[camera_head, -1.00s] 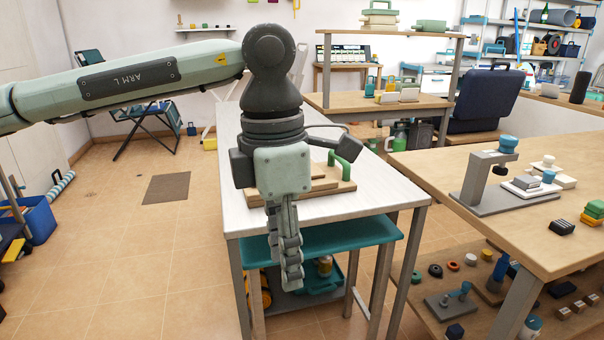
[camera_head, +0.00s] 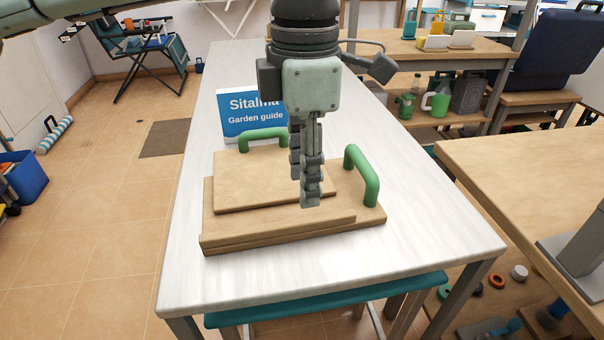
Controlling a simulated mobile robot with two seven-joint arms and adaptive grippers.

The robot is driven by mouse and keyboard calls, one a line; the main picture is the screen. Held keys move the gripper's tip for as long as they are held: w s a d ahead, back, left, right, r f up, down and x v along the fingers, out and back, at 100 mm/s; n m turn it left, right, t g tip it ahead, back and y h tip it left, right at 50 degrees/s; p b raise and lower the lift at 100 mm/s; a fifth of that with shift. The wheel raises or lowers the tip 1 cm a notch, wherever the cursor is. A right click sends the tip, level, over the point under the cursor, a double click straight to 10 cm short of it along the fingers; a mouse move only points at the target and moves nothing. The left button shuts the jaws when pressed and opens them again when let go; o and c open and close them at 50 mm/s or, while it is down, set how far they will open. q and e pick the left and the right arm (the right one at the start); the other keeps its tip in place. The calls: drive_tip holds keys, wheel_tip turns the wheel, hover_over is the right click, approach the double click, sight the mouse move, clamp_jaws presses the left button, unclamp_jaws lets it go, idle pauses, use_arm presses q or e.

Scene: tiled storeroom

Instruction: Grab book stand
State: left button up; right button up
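A low wooden stand (camera_head: 345,217) of stacked boards with green handles, which looks like the book stand, lies on the white table (camera_head: 440,245). One green handle (camera_head: 360,176) rises at its right side and another (camera_head: 263,140) at its back left. A blue and white book (camera_head: 236,121) marked "Garden guide" stands upright behind it, partly hidden by my gripper. My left gripper (camera_head: 306,190) points down over the stand's middle, between the handles. Its fingers overlap in this view, so their gap is unclear, and I cannot tell whether they touch the boards. My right gripper is out of view.
A wooden workbench (camera_head: 520,165) stands close on the right, with a grey metal fixture (camera_head: 580,250) on it. A teal-topped stool (camera_head: 330,298) is under the white table's front edge. Open floor lies to the left.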

sight(304, 220)
use_arm(q)
drive_tip(key=shift+f, duration=0.4)
wheel_tip(304, 220, down, 7)
drive_tip(key=shift+w+r+p, duration=0.1)
drive_tip(key=shift+w+p, duration=0.05)
drive_tip(key=shift+p, duration=0.3)
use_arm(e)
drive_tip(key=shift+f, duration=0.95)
use_arm(q)
drive_tip(key=shift+c, duration=0.3)
clamp_jaws()
drive_tip(key=shift+r, duration=0.1)
